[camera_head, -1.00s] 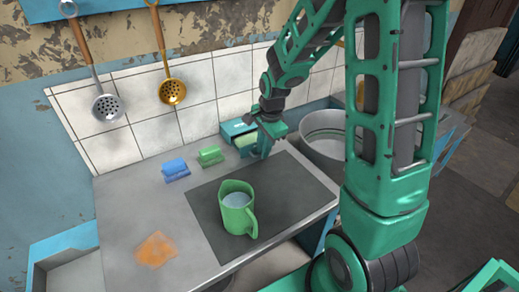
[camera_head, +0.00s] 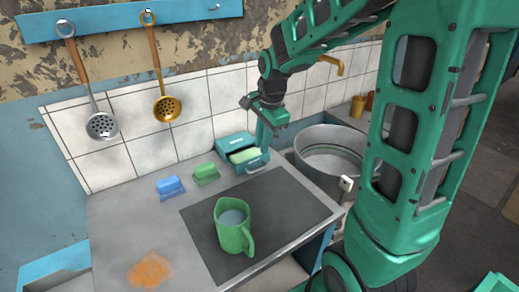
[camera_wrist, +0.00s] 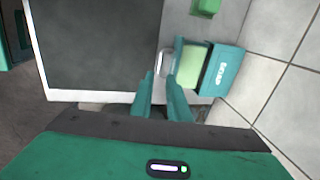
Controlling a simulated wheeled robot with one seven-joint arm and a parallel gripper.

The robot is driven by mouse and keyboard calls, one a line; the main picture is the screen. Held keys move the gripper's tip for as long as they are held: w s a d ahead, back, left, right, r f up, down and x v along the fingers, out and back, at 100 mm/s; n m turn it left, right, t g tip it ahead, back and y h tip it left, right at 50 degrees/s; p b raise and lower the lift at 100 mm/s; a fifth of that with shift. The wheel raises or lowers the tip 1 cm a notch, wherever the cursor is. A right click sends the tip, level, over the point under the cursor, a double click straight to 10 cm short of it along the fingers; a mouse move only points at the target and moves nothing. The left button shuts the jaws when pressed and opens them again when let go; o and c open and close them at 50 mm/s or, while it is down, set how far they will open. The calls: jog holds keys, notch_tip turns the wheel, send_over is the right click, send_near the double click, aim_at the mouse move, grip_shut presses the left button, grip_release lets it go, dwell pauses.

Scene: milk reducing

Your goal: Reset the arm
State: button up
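My gripper (camera_head: 266,132) hangs above the right side of the teal soap box (camera_head: 234,142), near the back of the counter. In the wrist view its two teal fingers (camera_wrist: 161,82) stand apart with a gap and hold nothing, so it is open. The soap box (camera_wrist: 222,73) is pulled open, with a pale green bar (camera_wrist: 191,65) inside its drawer. The drawer's metal handle (camera_wrist: 164,62) shows just beyond the fingertips. Whether the fingers touch it I cannot tell.
A green jug (camera_head: 232,232) with pale liquid stands on the dark mat (camera_head: 285,205). A blue sponge (camera_head: 170,187) and green sponge (camera_head: 206,174) lie behind it. An orange stain (camera_head: 149,270) marks the front left. A round metal basin (camera_head: 333,150) is at right. Ladles (camera_head: 102,125) hang at left.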

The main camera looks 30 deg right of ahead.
dwell(0.5)
jog(key=s+d+n, duration=0.2)
jog(key=s+n, duration=0.1)
jog(key=s, duration=0.6)
jog(key=s+d+r+n+g, duration=0.1)
jog(key=s+n, duration=0.3)
jog(key=s, duration=0.5)
jog(key=s+d+r+n+g, duration=0.1)
jog(key=s+d+n, duration=0.2)
jog(key=s, duration=0.6)
jog(key=shift+s+d+n, duration=0.3)
jog(key=shift+s+d, duration=0.05)
jog(key=shift+d, duration=0.05)
jog(key=shift+w+f, duration=0.3)
jog(key=shift+w, duration=0.35)
